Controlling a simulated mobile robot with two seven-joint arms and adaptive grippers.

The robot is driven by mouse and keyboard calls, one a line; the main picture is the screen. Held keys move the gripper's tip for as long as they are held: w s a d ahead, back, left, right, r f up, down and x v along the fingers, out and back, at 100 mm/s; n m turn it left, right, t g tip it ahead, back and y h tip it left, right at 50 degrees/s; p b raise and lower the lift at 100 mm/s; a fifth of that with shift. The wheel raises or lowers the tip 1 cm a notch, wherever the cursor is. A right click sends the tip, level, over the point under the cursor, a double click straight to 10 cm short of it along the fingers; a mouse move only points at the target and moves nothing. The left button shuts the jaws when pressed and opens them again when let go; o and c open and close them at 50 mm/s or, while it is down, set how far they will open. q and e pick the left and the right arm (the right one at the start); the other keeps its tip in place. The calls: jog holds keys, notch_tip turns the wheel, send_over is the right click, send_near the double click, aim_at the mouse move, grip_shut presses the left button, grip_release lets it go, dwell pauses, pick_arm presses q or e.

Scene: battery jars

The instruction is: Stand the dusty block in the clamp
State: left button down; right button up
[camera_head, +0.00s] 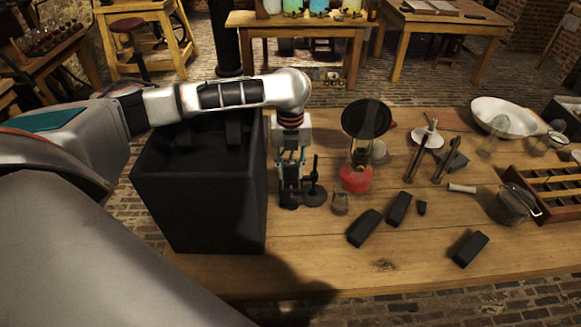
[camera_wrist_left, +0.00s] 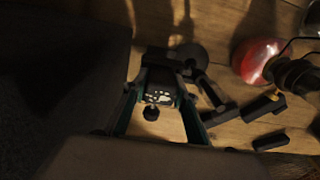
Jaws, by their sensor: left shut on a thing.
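My left gripper (camera_head: 290,185) points down at the table just right of the big black box. In the left wrist view its fingers (camera_wrist_left: 160,100) are shut on a dark block with pale, dusty patches on its end (camera_wrist_left: 160,97). In the head view the fingers mostly hide the block. A dark clamp stand with a round base and upright rod (camera_head: 315,188) is close beside the fingers on the right; its base also shows in the wrist view (camera_wrist_left: 190,54). I cannot tell whether the block touches the clamp. My right gripper is not in view.
The big black box (camera_head: 200,205) stands left of the gripper. A red-based lamp (camera_head: 356,180) and a small glass jar (camera_head: 340,203) are to the right. Several dark blocks (camera_head: 364,228) lie on the table (camera_head: 370,275). The front strip of table is clear.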

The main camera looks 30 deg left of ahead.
pick_arm(q)
jog(key=shift+f, duration=0.1)
jog(key=c, duration=1.5)
grip_release()
notch_tip(320, 180, up, 12)
jog(key=shift+s, duration=0.1)
